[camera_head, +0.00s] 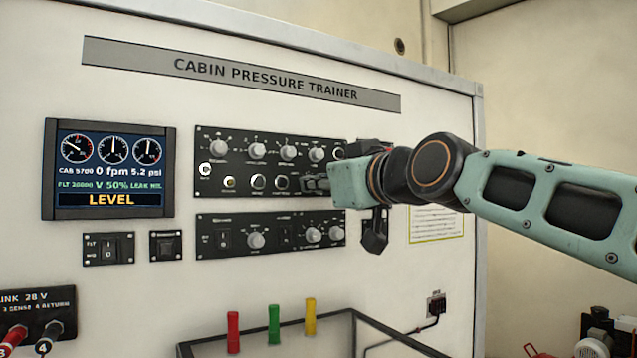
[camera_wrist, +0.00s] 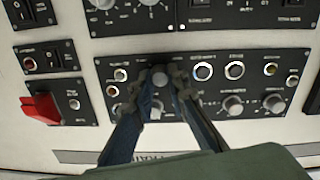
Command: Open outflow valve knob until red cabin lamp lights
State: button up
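The upper control panel (camera_head: 300,150) has a row of knobs above a row of round lamps or buttons. My gripper (camera_head: 318,184) is at the right end of its lower row, in front of that face. In the wrist view, where the panel appears upside down, the two fingertips of my gripper (camera_wrist: 161,76) stand either side of a small grey round knob (camera_wrist: 160,80). I cannot tell whether they touch it. Its label is too small to read, so I cannot tell whether it is the outflow valve knob. No lamp that I can see glows red.
The display (camera_head: 109,170) reads 0 fpm, 5.2 psi and LEVEL. A lower panel (camera_head: 270,237) holds more knobs. A red guarded switch (camera_wrist: 42,108) is left in the wrist view. Red, green and yellow pegs (camera_head: 274,325) stand at a bin below.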

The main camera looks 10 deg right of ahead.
grip_shut()
jog(key=shift+m, duration=0.3)
jog(key=shift+m+g+b, duration=0.3)
jog(key=shift+m+b, duration=1.45)
jog(key=shift+m, duration=4.05)
jog(key=o, duration=0.7)
grip_release()
